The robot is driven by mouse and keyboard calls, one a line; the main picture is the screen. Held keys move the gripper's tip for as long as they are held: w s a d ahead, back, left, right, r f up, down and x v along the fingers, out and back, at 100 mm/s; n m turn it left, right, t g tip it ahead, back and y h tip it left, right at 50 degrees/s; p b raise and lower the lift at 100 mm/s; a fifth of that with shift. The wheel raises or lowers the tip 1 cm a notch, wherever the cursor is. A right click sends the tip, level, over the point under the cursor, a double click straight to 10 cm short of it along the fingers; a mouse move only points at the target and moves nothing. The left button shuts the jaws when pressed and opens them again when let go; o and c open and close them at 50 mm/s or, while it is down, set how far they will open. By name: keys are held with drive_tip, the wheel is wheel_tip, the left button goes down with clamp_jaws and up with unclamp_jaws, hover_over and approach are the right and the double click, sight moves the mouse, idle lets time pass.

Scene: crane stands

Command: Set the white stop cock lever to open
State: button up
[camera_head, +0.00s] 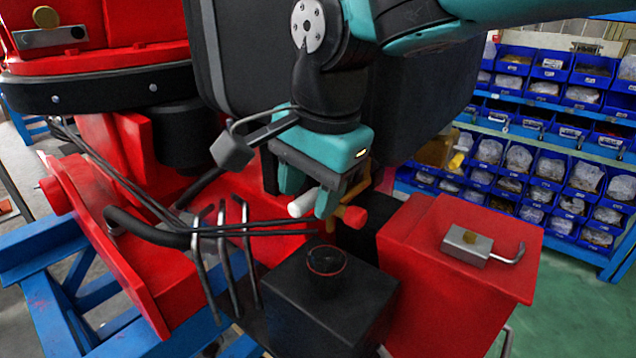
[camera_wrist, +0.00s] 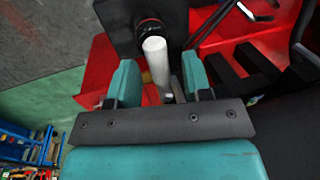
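The white stop cock lever (camera_head: 301,204) is a short white rod, pointing left below my gripper in the head view. A red knob (camera_head: 355,217) on an orange-brown fitting shows to its right; the gripper partly hides how they join. My gripper (camera_head: 308,192) has teal fingers pointing down at the lever. In the wrist view the white lever (camera_wrist: 155,58) stands between the two spread fingers of my gripper (camera_wrist: 160,75). A gap shows between it and the left finger; it is closer to the right finger, and contact cannot be told.
A black box with a round black cap (camera_head: 327,262) stands just below the gripper. Several bent metal rods (camera_head: 224,262) rise left of it. A red box (camera_head: 420,255) with a silver block and handle (camera_head: 480,246) is at right. Shelves of blue bins (camera_head: 540,120) stand behind.

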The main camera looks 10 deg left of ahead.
idle(0.4)
drive_tip(key=p+v, duration=0.2)
drive_tip(key=v, duration=1.5)
drive_tip(key=shift+r, duration=0.2)
